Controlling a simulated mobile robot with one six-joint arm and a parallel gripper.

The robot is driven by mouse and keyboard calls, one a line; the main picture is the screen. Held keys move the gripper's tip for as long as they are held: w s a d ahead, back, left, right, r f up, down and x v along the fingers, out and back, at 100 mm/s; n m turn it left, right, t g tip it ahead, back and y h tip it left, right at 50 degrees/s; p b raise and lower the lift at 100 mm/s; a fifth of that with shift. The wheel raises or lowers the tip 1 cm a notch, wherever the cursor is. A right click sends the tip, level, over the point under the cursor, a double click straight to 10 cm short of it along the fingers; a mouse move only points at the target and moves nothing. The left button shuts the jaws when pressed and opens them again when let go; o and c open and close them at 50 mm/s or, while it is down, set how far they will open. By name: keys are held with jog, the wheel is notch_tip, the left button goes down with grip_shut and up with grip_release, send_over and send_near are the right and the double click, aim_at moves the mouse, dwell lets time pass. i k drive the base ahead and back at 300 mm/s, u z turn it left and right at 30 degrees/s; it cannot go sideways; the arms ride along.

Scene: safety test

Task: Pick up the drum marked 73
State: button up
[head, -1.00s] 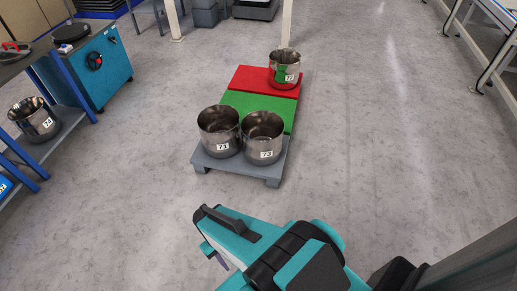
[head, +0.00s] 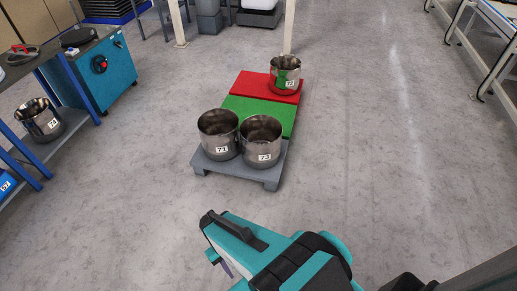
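The drum marked 73 (head: 260,144) is a shiny open-topped metal drum with a white label. It stands upright on the right of the grey platform (head: 235,171). The similar drum marked 71 (head: 218,136) stands close on its left; I cannot tell if they touch. My gripper (head: 216,245) is below and in front of the platform in the picture, apart from the drums. Its fingers are mostly hidden by my teal and black arm, so its opening does not show.
A green panel (head: 262,112) and a red panel (head: 254,84) lie behind the two drums. The drum marked 72 (head: 285,76) stands on the red one. The drum marked 74 (head: 41,121) sits on a bench's lower shelf at left. The floor (head: 385,150) at right is clear.

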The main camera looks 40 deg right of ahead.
aim_at(261, 135)
jog(key=z, duration=0.1)
jog(key=i, duration=0.95)
jog(key=u, duration=0.05)
